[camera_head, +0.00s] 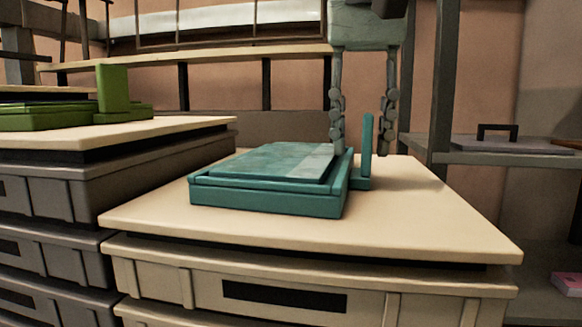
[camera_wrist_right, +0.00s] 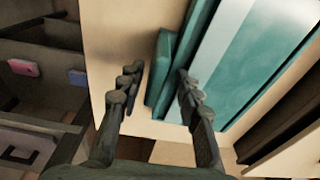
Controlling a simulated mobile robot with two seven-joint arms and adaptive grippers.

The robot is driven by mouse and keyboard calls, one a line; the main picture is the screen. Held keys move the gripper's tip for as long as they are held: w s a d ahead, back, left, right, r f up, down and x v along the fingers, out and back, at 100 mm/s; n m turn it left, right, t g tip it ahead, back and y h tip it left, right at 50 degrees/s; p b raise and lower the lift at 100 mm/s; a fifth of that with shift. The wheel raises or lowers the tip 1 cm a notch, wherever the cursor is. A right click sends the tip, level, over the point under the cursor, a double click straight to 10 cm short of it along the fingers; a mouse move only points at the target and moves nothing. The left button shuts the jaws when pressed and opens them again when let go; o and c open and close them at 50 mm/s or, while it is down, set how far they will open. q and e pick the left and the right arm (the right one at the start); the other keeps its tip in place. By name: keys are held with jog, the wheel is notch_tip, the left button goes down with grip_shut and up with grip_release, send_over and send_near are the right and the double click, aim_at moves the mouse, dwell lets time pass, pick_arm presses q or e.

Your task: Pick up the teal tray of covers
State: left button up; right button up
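The teal tray (camera_head: 265,202) sits flat on a cream-topped stack of drawers in the head view. Flat teal covers (camera_head: 270,160) with a paler band lie in it. An upright teal handle plate (camera_head: 367,138) rises from a low foot at its right side. My right gripper (camera_head: 361,150) points down from above at that side. Its fingers are apart, one on each side of the handle plate, with no clear grip on it. The right wrist view shows the handle (camera_wrist_right: 163,68) between the open fingertips (camera_wrist_right: 157,80). My left gripper is not in view.
A green tray with an upright handle (camera_head: 113,90) stands on another drawer stack at the left. A grey shelf (camera_head: 510,152) at the right holds a flat dark-handled item. The cream top (camera_head: 430,215) is clear in front and to the right of the teal tray.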

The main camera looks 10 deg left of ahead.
jog(key=shift+c, duration=0.3)
grip_shut()
jog(key=shift+r, duration=0.2)
